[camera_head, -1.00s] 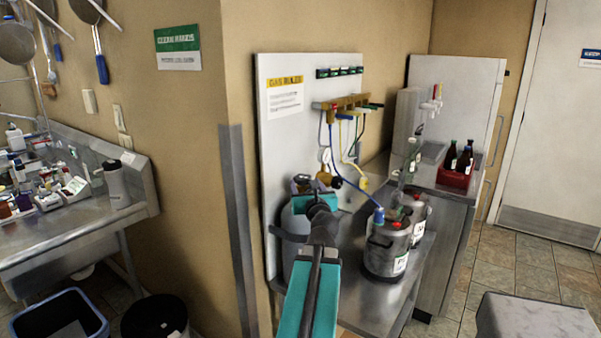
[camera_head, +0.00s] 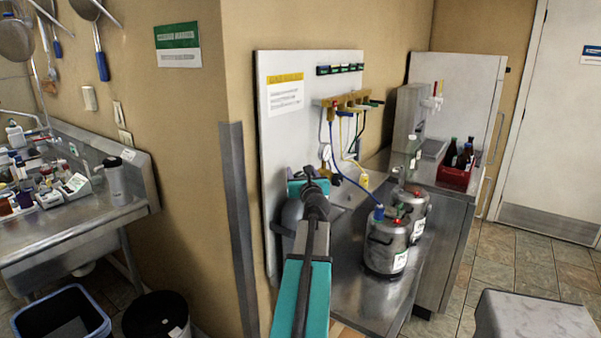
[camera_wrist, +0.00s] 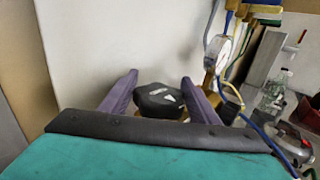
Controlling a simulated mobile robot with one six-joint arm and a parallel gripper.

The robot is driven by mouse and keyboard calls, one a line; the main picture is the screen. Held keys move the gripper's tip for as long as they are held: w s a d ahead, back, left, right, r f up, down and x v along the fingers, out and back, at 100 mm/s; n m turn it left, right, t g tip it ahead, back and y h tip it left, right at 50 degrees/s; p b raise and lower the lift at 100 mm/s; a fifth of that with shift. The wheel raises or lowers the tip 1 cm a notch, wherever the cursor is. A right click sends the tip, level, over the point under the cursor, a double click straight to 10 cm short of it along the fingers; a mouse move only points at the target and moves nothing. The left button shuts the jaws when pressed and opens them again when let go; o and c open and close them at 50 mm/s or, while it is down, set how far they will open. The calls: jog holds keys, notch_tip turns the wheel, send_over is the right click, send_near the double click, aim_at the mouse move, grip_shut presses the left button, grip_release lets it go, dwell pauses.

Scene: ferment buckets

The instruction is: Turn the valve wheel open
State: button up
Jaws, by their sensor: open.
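The valve wheel (camera_wrist: 160,97) is a black knob with white marks on top, in the middle of the wrist view. My gripper (camera_wrist: 159,79) is open, with one purple finger to each side of the wheel. Gaps show between the fingers and the wheel, so it is not gripped. In the head view my arm hides the wheel and the fingers. A grey gas cylinder (camera_head: 292,216) shows partly behind my arm, against the white panel.
A pressure gauge (camera_wrist: 223,52) and hoses are close right of the wheel. The white panel (camera_head: 284,130) stands close behind. Steel kegs (camera_head: 386,247) stand on the steel bench (camera_head: 352,290) to the right. A red bottle crate (camera_head: 454,177) is farther back.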

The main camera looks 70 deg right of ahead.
jog(key=shift+w+d, duration=0.3)
jog(key=shift+d, duration=0.2)
jog(key=shift+c, duration=0.5)
jog(key=c, duration=0.7)
